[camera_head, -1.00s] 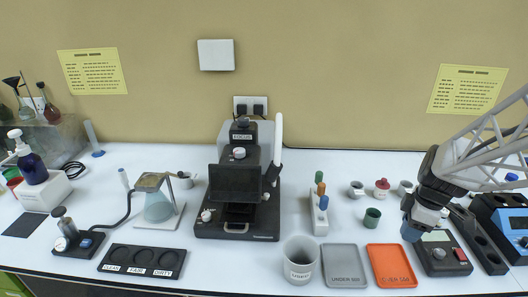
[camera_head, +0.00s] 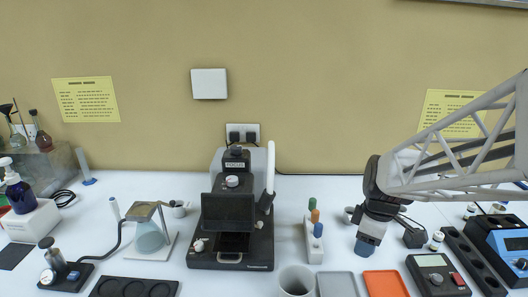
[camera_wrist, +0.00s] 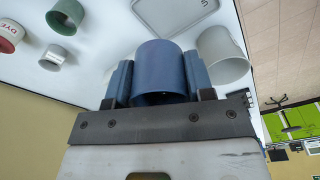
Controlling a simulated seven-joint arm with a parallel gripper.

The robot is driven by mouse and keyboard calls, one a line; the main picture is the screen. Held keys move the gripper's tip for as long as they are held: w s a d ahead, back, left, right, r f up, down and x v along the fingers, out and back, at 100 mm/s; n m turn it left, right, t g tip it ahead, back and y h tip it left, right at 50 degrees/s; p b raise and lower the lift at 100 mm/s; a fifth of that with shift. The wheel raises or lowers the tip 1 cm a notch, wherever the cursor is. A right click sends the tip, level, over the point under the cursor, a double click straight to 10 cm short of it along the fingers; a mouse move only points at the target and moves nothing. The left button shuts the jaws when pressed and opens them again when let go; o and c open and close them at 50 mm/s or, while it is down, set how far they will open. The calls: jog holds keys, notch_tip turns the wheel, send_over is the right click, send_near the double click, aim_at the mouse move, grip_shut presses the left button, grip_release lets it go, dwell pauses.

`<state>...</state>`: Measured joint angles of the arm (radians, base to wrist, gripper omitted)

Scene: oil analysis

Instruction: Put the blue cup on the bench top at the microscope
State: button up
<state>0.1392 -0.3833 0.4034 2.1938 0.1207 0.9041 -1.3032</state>
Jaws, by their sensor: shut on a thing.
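The blue cup (camera_head: 365,247) is held in my gripper (camera_head: 371,232), which is shut on it. In the wrist view the blue cup (camera_wrist: 160,72) fills the space between my two gripper fingers (camera_wrist: 158,85). In the head view the cup is above or behind the orange tray; its exact height over the bench is unclear. The dark microscope (camera_head: 229,210) stands upright at the middle of the white bench top (camera_head: 285,193), well to the left of my gripper.
Between the microscope and my gripper stands a white rack (camera_head: 313,245) with coloured-topped items. A grey mug (camera_head: 296,281), a grey tray (camera_head: 338,284) and an orange tray (camera_head: 386,284) line the front. The wrist view shows green (camera_wrist: 66,14), red (camera_wrist: 10,35) and grey cups (camera_wrist: 53,57).

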jog(key=s+a+m, duration=0.1)
jog(key=s+a, duration=0.4)
jog(key=a, duration=0.5)
jog(key=s+a+m, duration=0.1)
jog(key=s+a, duration=0.4)
jog(key=a, duration=0.6)
jog(key=s+a+m, duration=0.1)
jog(key=s+a, duration=0.4)
jog(key=a, duration=0.5)
notch_tip(320, 180, down, 11)
jog(key=shift+s+t, duration=0.2)
jog(key=shift+t, duration=0.1)
send_over(200, 297)
jog(key=shift+s+d+f, duration=0.1)
jog(key=shift+d+f, duration=0.05)
jog(key=shift+f, duration=0.65)
jog(key=shift+f, duration=1.75)
jog(key=shift+f, duration=0.1)
